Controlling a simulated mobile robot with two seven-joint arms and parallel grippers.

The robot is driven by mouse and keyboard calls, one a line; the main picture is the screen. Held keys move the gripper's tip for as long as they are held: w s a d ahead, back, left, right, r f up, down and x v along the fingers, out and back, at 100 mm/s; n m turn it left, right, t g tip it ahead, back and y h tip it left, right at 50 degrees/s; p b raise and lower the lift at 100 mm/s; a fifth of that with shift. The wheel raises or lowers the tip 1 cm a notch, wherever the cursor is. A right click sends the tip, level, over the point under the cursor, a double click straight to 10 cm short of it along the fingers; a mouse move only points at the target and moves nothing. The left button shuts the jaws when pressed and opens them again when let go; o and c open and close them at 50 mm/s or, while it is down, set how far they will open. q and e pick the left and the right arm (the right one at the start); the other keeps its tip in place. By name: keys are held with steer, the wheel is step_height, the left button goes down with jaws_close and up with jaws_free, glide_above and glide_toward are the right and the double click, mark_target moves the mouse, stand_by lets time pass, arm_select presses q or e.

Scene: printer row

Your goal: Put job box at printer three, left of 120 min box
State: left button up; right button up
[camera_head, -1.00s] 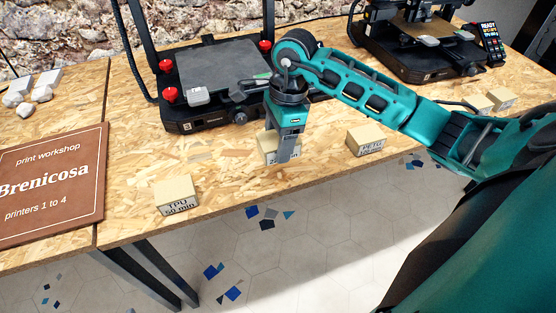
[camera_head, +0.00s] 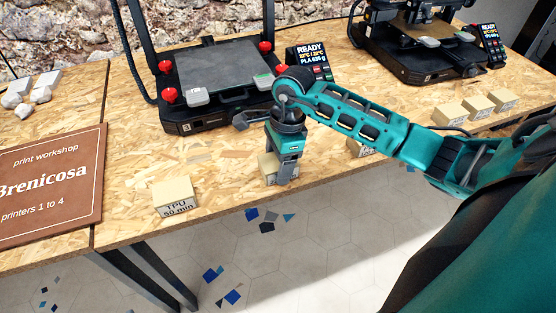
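My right gripper (camera_head: 284,180) points down at the front of the table and is shut on a tan job box (camera_head: 266,168). The gripper covers much of this box and its label; I cannot tell whether it touches the table. A tan box labelled TPU 50 min (camera_head: 175,195) stands to its left, near the front edge. Another tan box (camera_head: 359,148) stands to its right, mostly behind my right arm. Several boxes are tan; no 120 min label is readable. My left gripper is not in view.
A printer (camera_head: 215,80) with red knobs and a READY screen (camera_head: 308,62) stands behind the gripper. Another printer (camera_head: 425,50) is at back right, with three small boxes (camera_head: 477,107) in front. A brown sign (camera_head: 52,185) lies left. Bare table separates the TPU box and held box.

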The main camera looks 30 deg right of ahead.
steer(key=o, duration=0.3)
steer(key=shift+o, duration=0.2)
steer(key=shift+r, duration=0.25)
step_height(320, 180, up, 12)
steer(key=d+p, duration=0.1)
steer(key=shift+s+d, duration=0.2)
steer(key=shift+d, duration=0.2)
steer(key=shift+f, duration=0.15)
